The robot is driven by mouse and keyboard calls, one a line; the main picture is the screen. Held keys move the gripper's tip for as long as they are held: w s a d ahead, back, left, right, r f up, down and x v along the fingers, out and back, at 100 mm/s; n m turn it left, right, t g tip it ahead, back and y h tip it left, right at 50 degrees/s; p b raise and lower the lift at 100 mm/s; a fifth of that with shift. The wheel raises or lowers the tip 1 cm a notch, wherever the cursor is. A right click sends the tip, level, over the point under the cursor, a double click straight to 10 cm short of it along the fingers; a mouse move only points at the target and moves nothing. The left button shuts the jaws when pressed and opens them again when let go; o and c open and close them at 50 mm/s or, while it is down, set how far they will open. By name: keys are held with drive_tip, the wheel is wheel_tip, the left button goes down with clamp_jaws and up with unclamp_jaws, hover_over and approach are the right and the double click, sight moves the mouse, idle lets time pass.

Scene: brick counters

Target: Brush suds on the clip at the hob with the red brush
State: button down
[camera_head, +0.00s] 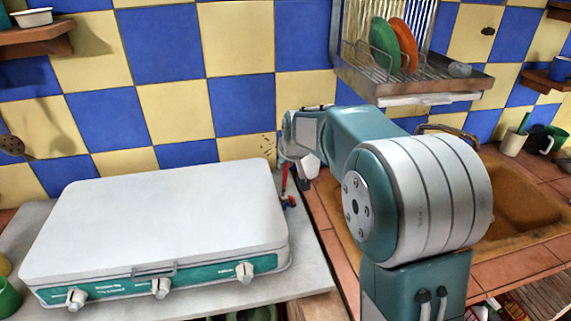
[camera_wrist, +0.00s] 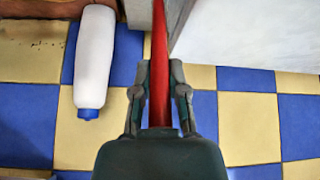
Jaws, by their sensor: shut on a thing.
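My gripper (camera_wrist: 159,92) is shut on the red brush (camera_wrist: 160,42), with a finger on each side of its handle; the brush's far end runs out of the wrist view at the top. In the head view my gripper (camera_head: 291,152) is behind the hob's right side, with the red brush (camera_head: 285,178) hanging below it. The white hob (camera_head: 160,215) has its lid down. A small blue and red piece (camera_head: 290,203) lies by the hob's right edge; I cannot tell whether it is the clip. No suds can be made out.
A white bottle with a blue cap (camera_wrist: 95,60) is beside my gripper in the wrist view. A dish rack (camera_head: 415,75) with plates hangs on the tiled wall. The sink (camera_head: 525,205) is at the right. A green cup (camera_head: 8,298) stands at the left edge.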

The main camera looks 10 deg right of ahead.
drive_tip(key=shift+s, duration=0.1)
drive_tip(key=shift+s, duration=0.3)
drive_tip(key=shift+w, duration=0.2)
drive_tip(key=shift+w, duration=0.2)
drive_tip(key=shift+s, duration=0.4)
drive_tip(key=shift+w, duration=0.35)
drive_tip(key=shift+s, duration=0.35)
drive_tip(key=shift+w, duration=0.15)
